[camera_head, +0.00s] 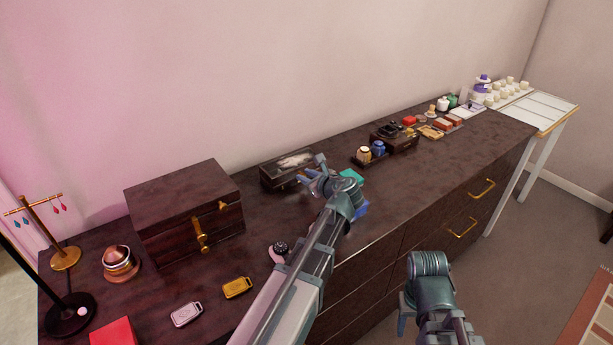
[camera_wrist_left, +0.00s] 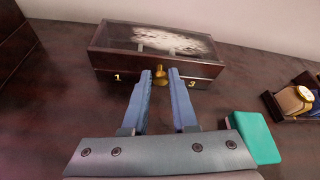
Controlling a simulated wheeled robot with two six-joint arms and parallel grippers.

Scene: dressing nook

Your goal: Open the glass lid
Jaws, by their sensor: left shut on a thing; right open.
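The glass lid (camera_wrist_left: 165,42) is the top of a low dark wooden case (camera_head: 270,183) that stands against the wall. The lid lies down flat on the case, with a pale glare or pattern in its glass. A small brass knob (camera_wrist_left: 160,77) sits at the middle of the case's front edge, between marks 1 and 3. My left gripper (camera_wrist_left: 161,74) is shut on the knob, one blue finger on each side of it. In the head view my left gripper (camera_head: 314,168) hides the case's right front. My right gripper (camera_head: 403,312) is open and empty, low in front of the drawers.
A large dark wooden box (camera_head: 185,212) with a brass clasp stands left of the case. A teal block (camera_wrist_left: 255,138) lies close by on the right. A tray with jars (camera_head: 370,153) stands further right.

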